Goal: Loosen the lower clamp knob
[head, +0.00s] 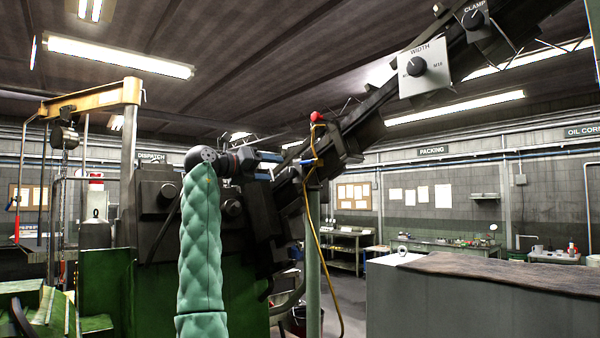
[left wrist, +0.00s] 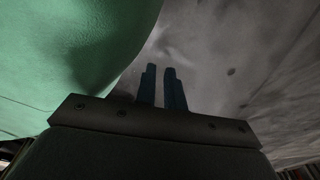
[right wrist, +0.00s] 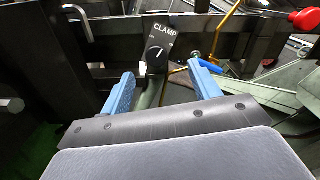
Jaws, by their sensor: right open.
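The lower clamp knob (right wrist: 156,57) is a dark round knob with a white pointer line on a dark plate marked CLAMP. It shows in the right wrist view, beyond my right fingertips and between their lines. My right gripper (right wrist: 162,85) is open and empty, with one blue finger on each side and apart from the knob. In the head view my right gripper (head: 268,165) reaches the dark machine; the lower knob cannot be made out there. My left gripper (left wrist: 159,70) shows only in the left wrist view, its dark fingers close together with a narrow gap and nothing seen between them.
A rail rises to the right with a WIDTH knob (head: 417,66) and another CLAMP knob (head: 475,18). A red ball-ended lever (head: 316,117), a yellow hose (head: 314,220) and a green post (head: 313,265) stand beside my right gripper. A grey bench (head: 430,305) is at right.

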